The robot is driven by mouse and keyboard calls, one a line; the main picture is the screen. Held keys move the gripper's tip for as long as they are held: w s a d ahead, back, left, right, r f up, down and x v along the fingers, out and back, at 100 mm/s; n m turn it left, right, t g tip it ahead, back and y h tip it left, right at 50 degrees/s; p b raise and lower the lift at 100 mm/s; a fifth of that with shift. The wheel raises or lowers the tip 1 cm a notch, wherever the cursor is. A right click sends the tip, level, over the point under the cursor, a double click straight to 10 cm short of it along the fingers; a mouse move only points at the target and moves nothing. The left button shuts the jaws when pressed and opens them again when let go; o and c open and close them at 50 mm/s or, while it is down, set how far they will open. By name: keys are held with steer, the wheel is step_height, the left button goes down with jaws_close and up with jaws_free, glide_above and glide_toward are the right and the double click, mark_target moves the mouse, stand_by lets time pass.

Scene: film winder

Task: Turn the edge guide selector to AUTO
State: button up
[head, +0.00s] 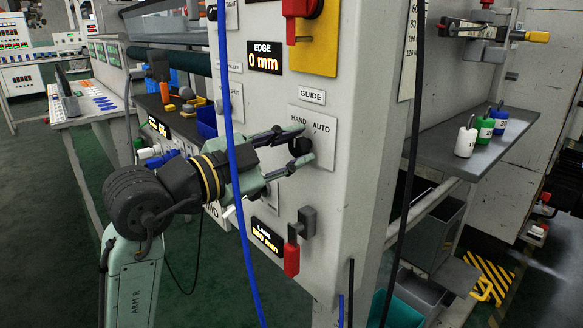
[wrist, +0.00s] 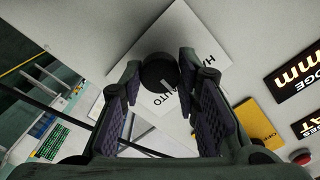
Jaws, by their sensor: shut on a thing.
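The edge guide selector is a round black knob (head: 300,147) on a white plate (head: 325,150) marked HAND and AUTO, under the GUIDE label (head: 312,97). My gripper (head: 303,145) reaches it from the left, with one finger above the knob and one below. In the wrist view the knob (wrist: 158,72) sits between the fingertips of my gripper (wrist: 161,78), which are shut on it. A short light mark shows on the knob's side toward the AUTO lettering. HAND is partly hidden by a finger.
A blue cable (head: 228,130) hangs in front of my gripper. A red-handled lever (head: 291,255) is below the knob, and a red switch on a yellow plate (head: 316,45) is above. Small bottles (head: 466,138) stand on the shelf at right.

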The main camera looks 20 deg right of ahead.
steer(key=m+b, duration=0.3)
steer(key=m, duration=0.1)
steer(key=shift+f+m+b, duration=0.1)
steer(key=shift+m+b, duration=0.25)
steer(key=shift+m, duration=0.05)
stand_by(0.4)
steer(key=o, duration=1.2)
steer(key=v, duration=1.2)
